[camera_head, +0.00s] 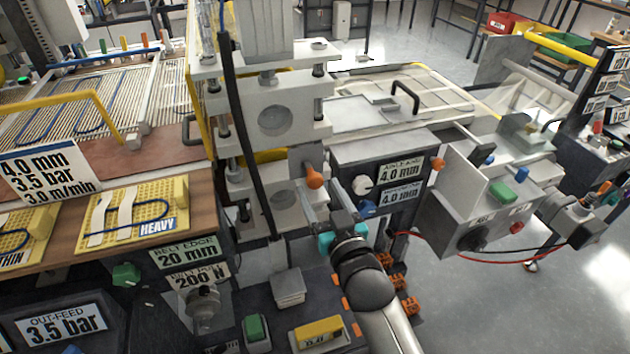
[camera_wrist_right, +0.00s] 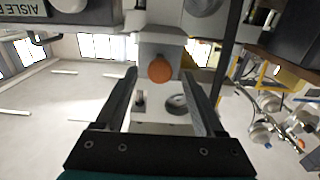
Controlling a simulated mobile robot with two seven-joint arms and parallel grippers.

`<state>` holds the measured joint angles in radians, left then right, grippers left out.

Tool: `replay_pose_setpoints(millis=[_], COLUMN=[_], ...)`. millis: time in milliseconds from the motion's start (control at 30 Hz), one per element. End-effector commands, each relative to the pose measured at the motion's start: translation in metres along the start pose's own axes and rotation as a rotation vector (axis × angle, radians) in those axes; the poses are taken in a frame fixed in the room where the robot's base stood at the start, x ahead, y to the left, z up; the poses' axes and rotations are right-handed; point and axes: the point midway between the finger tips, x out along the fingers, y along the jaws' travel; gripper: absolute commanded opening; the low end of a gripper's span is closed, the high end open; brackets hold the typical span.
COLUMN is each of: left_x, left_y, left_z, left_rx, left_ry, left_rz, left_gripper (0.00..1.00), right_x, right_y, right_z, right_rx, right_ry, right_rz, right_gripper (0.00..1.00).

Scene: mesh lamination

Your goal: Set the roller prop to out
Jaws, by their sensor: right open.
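An orange knob (camera_head: 313,177), apparently the roller prop's handle, sticks out from the pale roller stand (camera_head: 275,120). My right gripper (camera_head: 325,203) is open and empty, just below and to the right of this knob in the head view. In the right wrist view the orange knob (camera_wrist_right: 160,69) appears between the two dark fingertips, seemingly a little beyond them. I see no contact. The prop's mounting is mostly hidden behind the knob. My left gripper is not in view.
A dark box with 4.0 mm labels (camera_head: 400,178) stands close to the right of my gripper. A black cable (camera_head: 243,140) hangs in front of the stand. A second orange knob (camera_head: 437,163) is on the box's right side. Green and yellow controls (camera_head: 318,333) lie below.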

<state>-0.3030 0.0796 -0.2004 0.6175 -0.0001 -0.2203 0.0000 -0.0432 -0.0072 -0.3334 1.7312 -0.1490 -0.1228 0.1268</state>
Motion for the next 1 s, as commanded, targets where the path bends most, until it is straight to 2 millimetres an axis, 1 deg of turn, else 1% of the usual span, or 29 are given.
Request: replay_pose_setpoints(millis=[33,100,300,433,667,767,1000], left_x=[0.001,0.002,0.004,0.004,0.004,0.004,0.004], left_y=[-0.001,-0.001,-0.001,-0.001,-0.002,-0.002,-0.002], left_z=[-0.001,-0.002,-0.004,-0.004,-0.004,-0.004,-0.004], left_rx=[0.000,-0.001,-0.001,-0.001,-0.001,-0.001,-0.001], left_ry=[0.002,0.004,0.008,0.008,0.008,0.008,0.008], left_rz=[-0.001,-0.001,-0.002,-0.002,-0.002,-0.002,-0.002], left_gripper=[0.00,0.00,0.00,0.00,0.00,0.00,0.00], right_x=[0.009,0.017,0.033,0.037,0.037,0.037,0.037], right_y=[0.000,0.000,0.000,0.000,0.000,0.000,0.000], right_z=[-0.001,-0.001,0.000,0.000,0.000,0.000,0.000], right_rx=[0.001,0.000,0.000,0.000,0.001,0.000,0.000], right_ry=[0.002,0.002,0.001,0.000,0.000,0.000,0.000], right_rz=[0.000,0.000,0.000,0.000,0.000,0.000,0.000], right_gripper=[0.71,0.71,0.71,0.71,0.71,0.62,0.35])
